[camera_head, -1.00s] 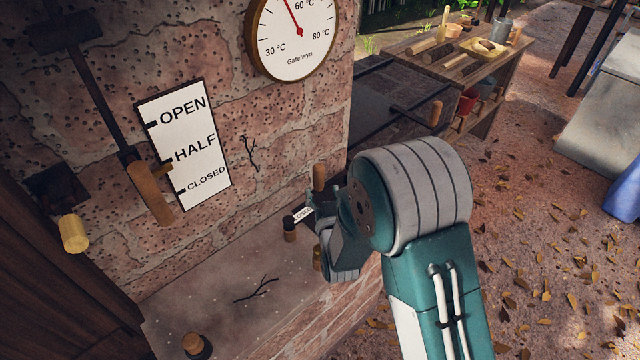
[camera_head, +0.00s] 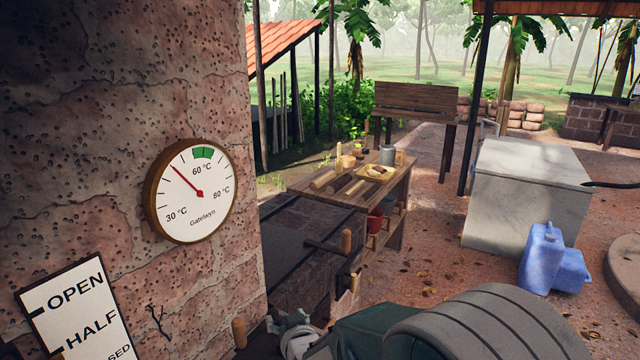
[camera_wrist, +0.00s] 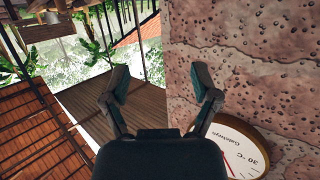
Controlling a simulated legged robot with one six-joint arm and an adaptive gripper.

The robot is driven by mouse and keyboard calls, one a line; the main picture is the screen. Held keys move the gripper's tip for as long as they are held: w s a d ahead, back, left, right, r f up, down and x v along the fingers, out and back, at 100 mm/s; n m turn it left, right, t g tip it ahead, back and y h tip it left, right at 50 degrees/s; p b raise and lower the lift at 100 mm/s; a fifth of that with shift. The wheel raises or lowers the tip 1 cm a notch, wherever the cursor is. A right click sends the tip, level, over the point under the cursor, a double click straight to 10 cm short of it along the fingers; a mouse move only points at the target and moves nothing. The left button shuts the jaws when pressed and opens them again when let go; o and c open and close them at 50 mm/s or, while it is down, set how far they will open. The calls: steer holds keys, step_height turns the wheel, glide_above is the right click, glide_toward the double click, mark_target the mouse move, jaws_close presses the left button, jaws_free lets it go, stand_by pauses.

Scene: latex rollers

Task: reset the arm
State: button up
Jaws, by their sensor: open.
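My arm shows at the bottom of the head view, low in front of the brick wall. In the wrist view my gripper (camera_wrist: 165,95) is open, its two fingers apart with nothing between them. The wrist view is tilted, with the brick wall (camera_wrist: 250,60) on its right side. The round dial gauge (camera_head: 192,192) hangs on that wall, and part of it shows at the lower right of the wrist view (camera_wrist: 232,148). In the head view the arm hides part of the ground, and the gripper's fingers cannot be made out clearly.
An OPEN/HALF sign (camera_head: 80,315) is on the wall at lower left. Leafy ground (camera_head: 430,255) lies open between.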

steer(key=s+d+r+m+g+h, duration=0.1)
steer(key=s+d+r+g+h, duration=0.15)
steer(key=d+r, duration=0.4)
steer(key=s+d+r+m+g+h, duration=0.1)
steer(key=s+d+g, duration=0.1)
steer(key=s+d, duration=0.6)
steer(key=s+d+r+m+g+h, duration=0.1)
steer(key=s+d, duration=0.7)
steer(key=s, duration=0.8)
steer(key=shift+s+d+r+m+g+h, duration=0.2)
steer(key=shift+r+m+g+h, duration=0.35)
steer(key=shift+g, duration=0.6)
steer(key=shift+r, duration=0.1)
